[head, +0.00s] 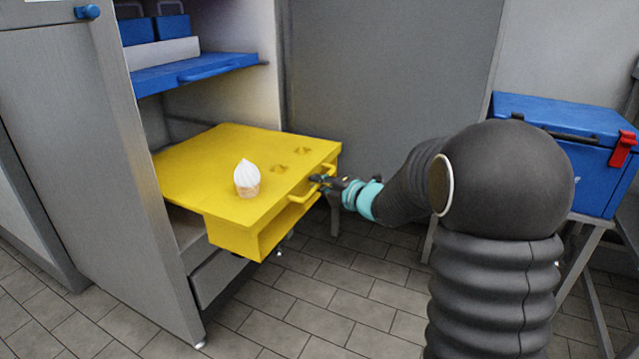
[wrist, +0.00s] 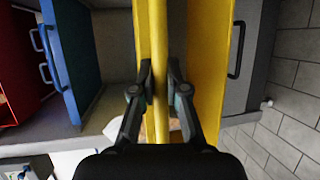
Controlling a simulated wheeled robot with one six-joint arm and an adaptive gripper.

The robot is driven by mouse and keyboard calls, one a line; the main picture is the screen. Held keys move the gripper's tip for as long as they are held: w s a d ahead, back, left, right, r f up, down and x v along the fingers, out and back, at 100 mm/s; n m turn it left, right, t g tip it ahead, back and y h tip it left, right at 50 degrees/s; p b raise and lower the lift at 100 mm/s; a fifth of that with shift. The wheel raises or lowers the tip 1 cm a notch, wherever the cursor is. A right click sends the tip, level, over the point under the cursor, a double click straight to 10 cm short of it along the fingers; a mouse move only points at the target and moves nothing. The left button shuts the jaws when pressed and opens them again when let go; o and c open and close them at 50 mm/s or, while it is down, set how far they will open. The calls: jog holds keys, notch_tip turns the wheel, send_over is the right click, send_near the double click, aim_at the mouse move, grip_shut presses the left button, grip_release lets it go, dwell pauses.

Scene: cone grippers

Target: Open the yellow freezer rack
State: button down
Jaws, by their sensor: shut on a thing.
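The yellow freezer rack (head: 240,158) sticks out of the open grey cabinet at the left in the head view. A white-topped cone (head: 246,178) stands upright on it, beside two round holes. The rack's yellow handle (head: 305,191) is on its front side. My gripper (head: 318,181) is at this handle. In the wrist view my gripper (wrist: 160,82) has its two fingers on both sides of the yellow handle bar (wrist: 157,50), shut on it. Part of the cone shows behind the fingers in the wrist view.
A blue rack (head: 190,72) with blue containers sits above inside the cabinet. A grey drawer (head: 218,275) lies below the yellow rack. A blue cool box (head: 560,140) stands on a metal stand at the right. Tiled floor (head: 330,315) is clear in front.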

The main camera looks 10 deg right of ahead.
jog(key=shift+d, duration=0.1)
jog(key=c, duration=1.2)
grip_release()
jog(key=v, duration=1.2)
